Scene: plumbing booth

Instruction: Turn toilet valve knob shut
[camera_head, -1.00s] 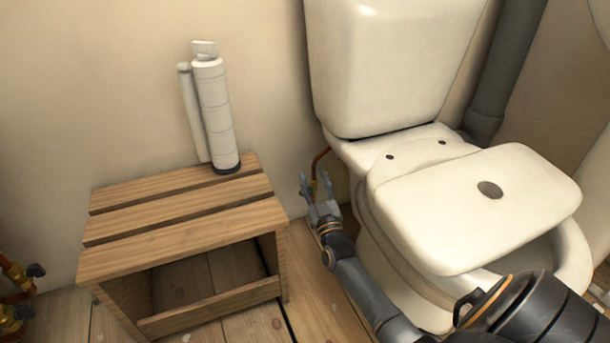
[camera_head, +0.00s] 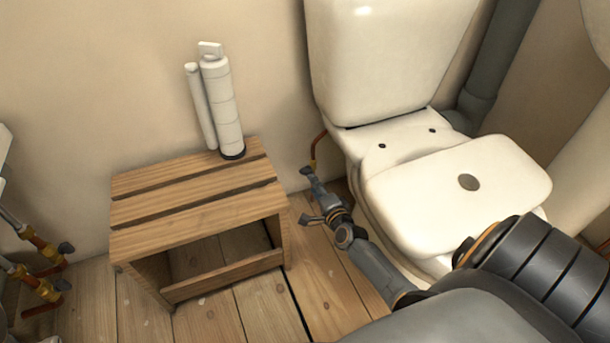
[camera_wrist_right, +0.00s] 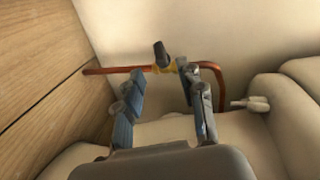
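The toilet valve shows in the right wrist view as a dark knob (camera_wrist_right: 160,55) on a yellow-brass body (camera_wrist_right: 182,66), set in a copper pipe (camera_wrist_right: 120,70) along the wall. My right gripper (camera_wrist_right: 158,82) is open, with its fingers spread and the knob ahead of the gap between them; nothing is held. In the head view my right gripper (camera_head: 309,196) is low between the wooden stool and the toilet (camera_head: 395,150). The copper pipe (camera_head: 316,146) shows there just beyond it, but I cannot clearly tell the knob from the fingertip. My left gripper is not in view.
A slatted wooden stool (camera_head: 195,210) with a white cylindrical object (camera_head: 222,105) on top stands left of my right gripper. Brass fittings with dark handles (camera_head: 42,268) are at the far left. The floor (camera_head: 315,280) in front is clear.

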